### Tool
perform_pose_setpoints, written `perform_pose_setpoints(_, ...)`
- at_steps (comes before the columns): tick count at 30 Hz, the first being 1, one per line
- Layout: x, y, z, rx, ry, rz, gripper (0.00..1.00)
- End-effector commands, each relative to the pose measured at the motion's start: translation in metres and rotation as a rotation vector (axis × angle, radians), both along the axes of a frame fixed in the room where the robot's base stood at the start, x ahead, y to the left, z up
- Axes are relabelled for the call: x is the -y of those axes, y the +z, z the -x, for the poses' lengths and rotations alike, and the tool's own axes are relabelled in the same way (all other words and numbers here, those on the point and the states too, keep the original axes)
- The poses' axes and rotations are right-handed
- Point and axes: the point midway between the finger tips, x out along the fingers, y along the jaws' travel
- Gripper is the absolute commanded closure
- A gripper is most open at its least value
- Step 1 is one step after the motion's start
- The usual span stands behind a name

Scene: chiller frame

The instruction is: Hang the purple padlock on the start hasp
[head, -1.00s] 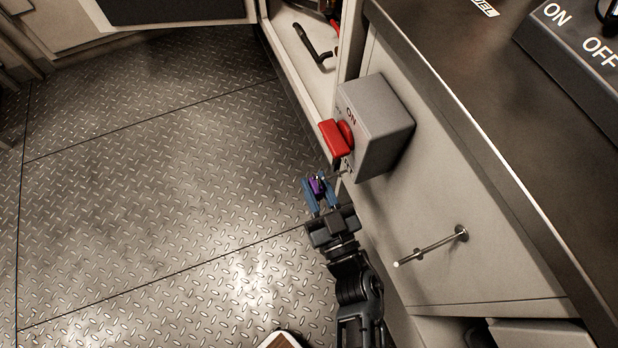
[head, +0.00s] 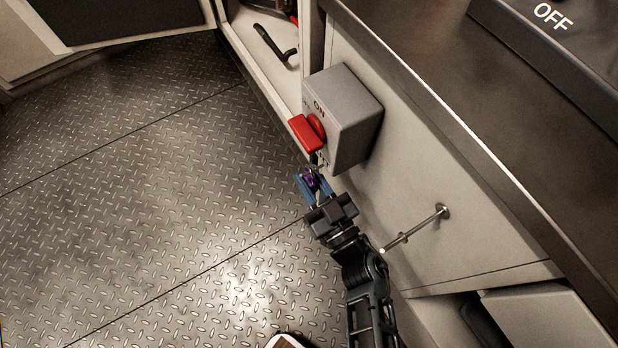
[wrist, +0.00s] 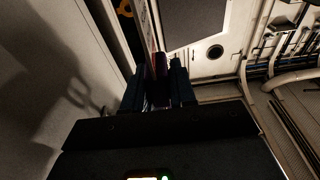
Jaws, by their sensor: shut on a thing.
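My gripper (head: 311,184) is shut on the purple padlock (head: 310,178), which sits between its blue fingers in the head view. It is just below the grey switch box (head: 345,115) with the red handle (head: 305,133) and an "ON" mark. The start hasp (head: 322,160) seems to be the small metal piece under the red handle. The padlock is close below it; I cannot tell whether they touch. In the wrist view the gripper fingers (wrist: 159,90) are dark, with a dim purplish body (wrist: 160,88) between them. The shackle is not clear.
A metal rod (head: 415,234) sticks out of the cabinet panel to the right of my arm. A dark counter edge (head: 450,120) runs above. An open compartment with a black handle (head: 272,45) lies beyond the box. The plate floor (head: 130,210) at left is clear.

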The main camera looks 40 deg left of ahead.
Motion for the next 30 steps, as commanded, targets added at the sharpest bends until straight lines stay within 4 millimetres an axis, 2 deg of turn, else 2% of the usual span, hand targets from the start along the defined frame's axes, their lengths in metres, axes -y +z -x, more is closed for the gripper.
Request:
perform_pose_setpoints(12, -0.0002, 0.0005, 0.0000, 0.000, 0.000, -0.001, 1.00)
perform_pose_setpoints(13, -0.0002, 0.0005, 0.0000, 0.000, 0.000, -0.001, 0.73)
perform_pose_setpoints(21, -0.0001, 0.0003, 0.0001, 0.000, 0.000, -0.001, 0.48)
perform_pose_setpoints(22, -0.0001, 0.0003, 0.0001, 0.000, 0.000, -0.001, 0.45)
perform_pose_setpoints(30, 0.0015, -0.0006, 0.0008, 0.000, 0.000, 0.001, 0.45)
